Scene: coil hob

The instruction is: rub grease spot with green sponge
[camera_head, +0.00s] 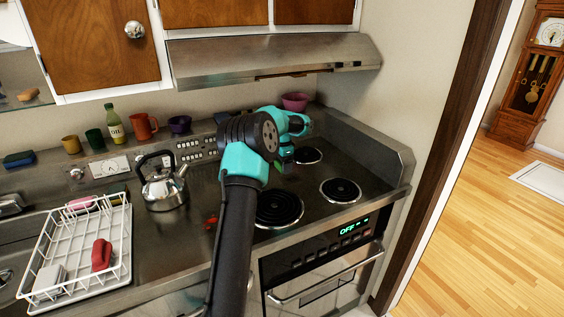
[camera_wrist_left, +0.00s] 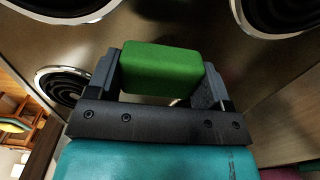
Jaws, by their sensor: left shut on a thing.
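The green sponge (camera_wrist_left: 160,68) is held between the two fingers of my left gripper (camera_wrist_left: 161,88) in the left wrist view. In the head view my left gripper (camera_head: 284,158) is over the hob, between the coils, and only a sliver of green shows by its tip. I cannot tell whether the sponge touches the hob surface. My right gripper is not in view.
Coil burners (camera_head: 278,209) surround the sponge. A kettle (camera_head: 163,186) stands to the left, with a white dish rack (camera_head: 128,250) farther left. A pink bowl (camera_head: 295,102) and several cups line the back ledge. A range hood (camera_head: 270,60) hangs above.

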